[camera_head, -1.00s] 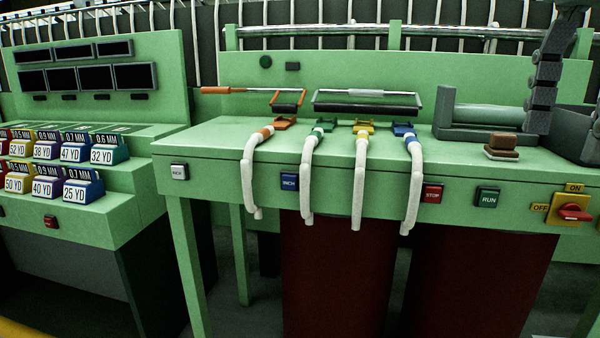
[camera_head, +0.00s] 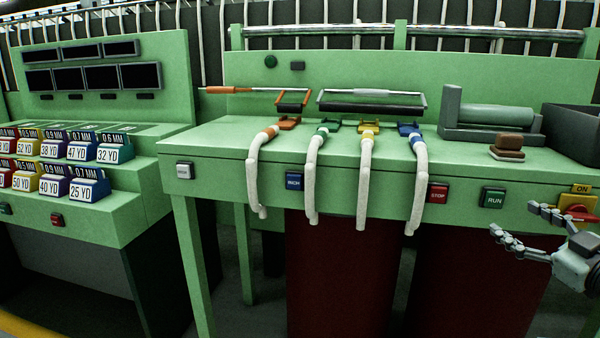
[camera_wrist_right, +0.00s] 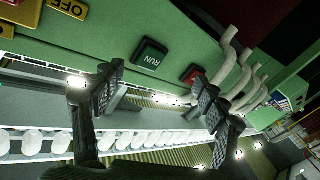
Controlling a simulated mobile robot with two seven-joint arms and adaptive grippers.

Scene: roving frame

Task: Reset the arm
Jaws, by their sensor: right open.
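My right gripper (camera_head: 522,230) is at the lower right of the head view, in front of the green bench's front face. Its two fingers are spread apart with nothing between them. In the right wrist view the open fingers (camera_wrist_right: 158,95) frame the bench front, with the green RUN button (camera_wrist_right: 150,58) and the red STOP button (camera_wrist_right: 192,74) beyond them. The RUN button (camera_head: 493,198) lies left of and above the fingers in the head view. My left gripper is out of view.
The green bench (camera_head: 225,145) carries several white hoses (camera_head: 310,180), a roller (camera_head: 495,117) and a dark bin (camera_head: 572,130). The red rotary switch (camera_head: 578,203) is close above my right gripper.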

